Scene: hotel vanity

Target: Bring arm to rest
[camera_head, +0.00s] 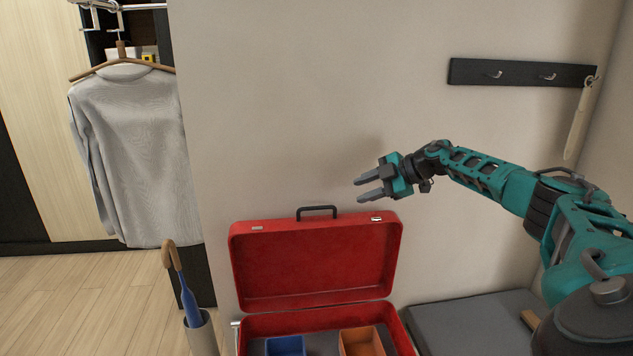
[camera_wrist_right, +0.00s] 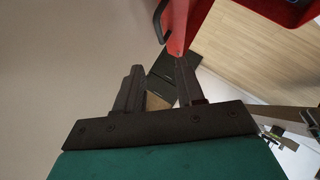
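My right gripper (camera_head: 369,188) is raised in front of the wall in the head view, above and to the right of the open lid of the red case (camera_head: 316,262). Its arm reaches in from the right. The two dark fingers are apart with nothing between them. The right wrist view also shows the fingers (camera_wrist_right: 158,90) apart and empty, with part of the red case at the top. My left gripper is not in view.
The case holds a blue bin (camera_head: 286,346) and an orange bin (camera_head: 362,342). A grey bench surface (camera_head: 470,325) lies to its right. A blue umbrella (camera_head: 187,298) stands in a holder at left. A grey sweater (camera_head: 135,155) hangs behind. A hook rail (camera_head: 520,73) is on the wall.

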